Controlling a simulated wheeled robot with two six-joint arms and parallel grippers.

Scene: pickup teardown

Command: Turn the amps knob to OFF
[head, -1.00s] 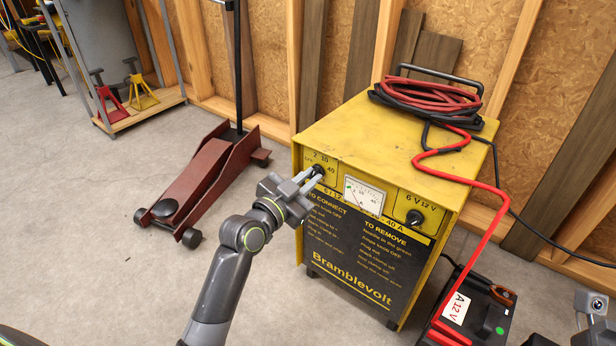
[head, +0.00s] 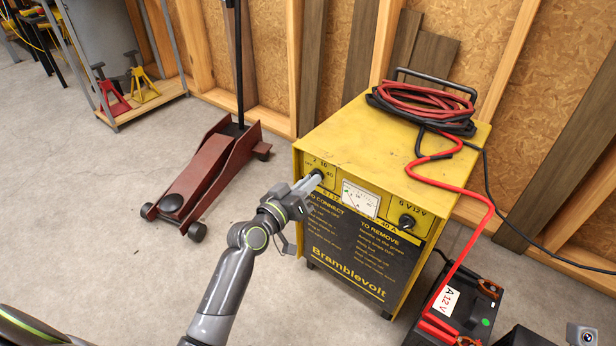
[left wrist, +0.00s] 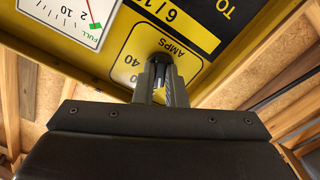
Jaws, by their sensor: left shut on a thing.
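The yellow Bramblevolt charger (head: 440,172) stands on the floor. In the left wrist view, the two fingers (left wrist: 163,84) sit around the amps knob (left wrist: 161,62), under the AMPS label. The fingers hide much of the knob, and I cannot tell where it points. My right gripper's fingers do not show.
A white meter (head: 361,197) and a second knob (head: 407,221) share the panel. Coiled red and black cables (head: 425,103) lie on top. A battery (head: 461,304) stands at the right. A red floor jack (head: 205,175) stands at the left, with bare floor between.

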